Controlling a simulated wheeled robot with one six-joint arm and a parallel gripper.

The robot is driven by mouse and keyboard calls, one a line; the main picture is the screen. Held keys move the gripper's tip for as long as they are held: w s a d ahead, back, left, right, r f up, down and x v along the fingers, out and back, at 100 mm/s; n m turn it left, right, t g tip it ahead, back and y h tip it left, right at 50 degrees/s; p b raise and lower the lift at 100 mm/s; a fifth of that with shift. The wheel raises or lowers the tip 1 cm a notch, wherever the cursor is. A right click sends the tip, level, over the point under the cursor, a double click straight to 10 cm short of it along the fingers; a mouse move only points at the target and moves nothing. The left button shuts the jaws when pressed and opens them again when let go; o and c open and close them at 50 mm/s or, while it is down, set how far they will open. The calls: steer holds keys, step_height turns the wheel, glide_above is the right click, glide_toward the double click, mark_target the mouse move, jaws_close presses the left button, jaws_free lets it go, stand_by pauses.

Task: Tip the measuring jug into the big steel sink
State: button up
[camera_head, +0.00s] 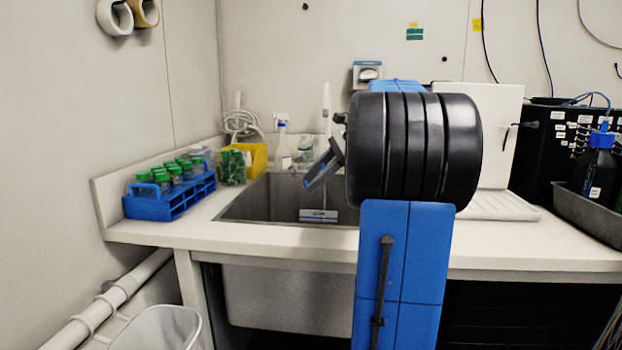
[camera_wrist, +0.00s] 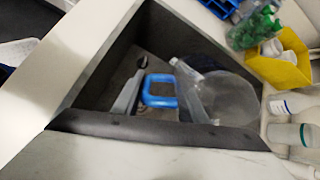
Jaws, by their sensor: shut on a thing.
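The big steel sink (camera_head: 270,195) is set into the white counter, and its dark basin (camera_wrist: 95,95) fills the middle of the wrist view. My gripper (camera_head: 322,172) is over the sink in the head view, angled down to the left. The clear measuring jug (camera_wrist: 228,97) shows beside that handle, above the basin, with a round face towards the camera. I cannot tell its exact tilt or whether it holds liquid. In the head view the jug's body cannot be made out.
A blue rack (camera_head: 172,202) of green-capped jars stands left of the sink. A yellow bin (camera_head: 257,158) and bottles (camera_head: 283,148) stand behind it. A white ribbed drainer (camera_head: 498,207) and a grey tray (camera_head: 585,212) are on the right. A waste bin (camera_head: 160,328) stands below left.

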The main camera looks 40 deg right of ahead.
steer(key=shift+s+d+f+g+h, duration=0.25)
steer(key=shift+f+g+h, duration=0.1)
steer(key=shift+g+h, duration=0.35)
steer(key=shift+s+d+f+g+h, duration=0.15)
steer(key=shift+s+f+g+h, duration=0.15)
steer(key=shift+g+h, duration=0.4)
steer(key=shift+f, duration=0.1)
steer(key=shift+s+d+f+g+h, duration=0.2)
steer(key=shift+s+d+g+h, duration=0.1)
steer(key=shift+g+h, duration=0.4)
steer(key=shift+s+d+f+g+h, duration=0.15)
steer(key=shift+s+d+g+h, duration=0.25)
steer(key=shift+g, duration=0.5)
steer(key=shift+w+a+h, duration=0.1)
steer(key=shift+a+h, duration=0.05)
steer(key=shift+h, duration=0.15)
steer(key=shift+g, duration=0.3)
steer(key=shift+f, duration=0.1)
